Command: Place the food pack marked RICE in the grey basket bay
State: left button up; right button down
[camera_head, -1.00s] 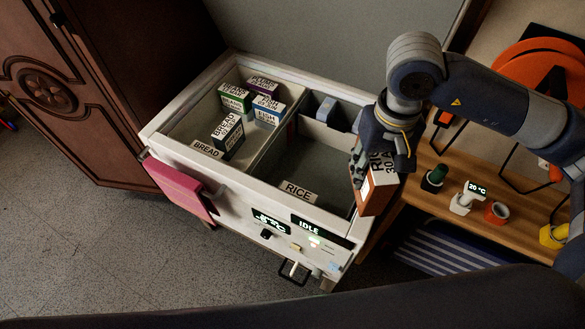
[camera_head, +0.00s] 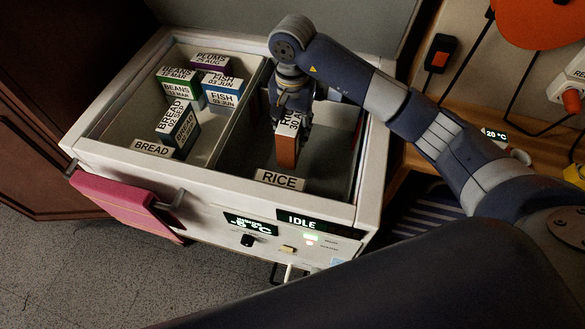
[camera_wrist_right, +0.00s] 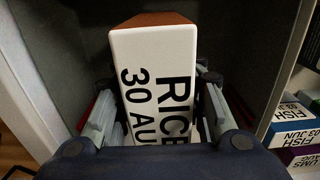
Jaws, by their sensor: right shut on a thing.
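The RICE pack (camera_head: 287,148), white-topped with brown sides and dated 30 AUG, is held by my right gripper (camera_head: 291,112) in the right bay of the white chest, above or inside the bay behind the RICE label (camera_head: 280,181). In the right wrist view the pack (camera_wrist_right: 156,75) stands between the two fingers of the right gripper (camera_wrist_right: 155,115), which is shut on it. I cannot tell whether the pack touches the bay floor. The right bay's grey inner wall (camera_head: 340,140) shows beside it. My left gripper is not in view.
The left bay holds several packs: BREAD (camera_head: 177,128), BEANS (camera_head: 177,85), FISH (camera_head: 222,90) and PLUMS (camera_head: 211,62). A divider (camera_head: 240,105) separates the bays. A pink cloth (camera_head: 125,203) hangs on the front handle. The front display (camera_head: 310,222) reads IDLE.

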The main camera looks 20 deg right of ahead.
notch_tip(320, 180, down, 4)
jog(key=shift+f+p, duration=0.25)
jog(key=shift+p, duration=0.1)
jog(key=shift+f, duration=0.6)
notch_tip(320, 180, down, 3)
jog(key=shift+f, duration=0.3)
jog(key=c, duration=1.5)
grip_release()
jog(key=shift+f, duration=0.1)
jog(key=o, duration=0.5)
jog(key=shift+c, duration=0.2)
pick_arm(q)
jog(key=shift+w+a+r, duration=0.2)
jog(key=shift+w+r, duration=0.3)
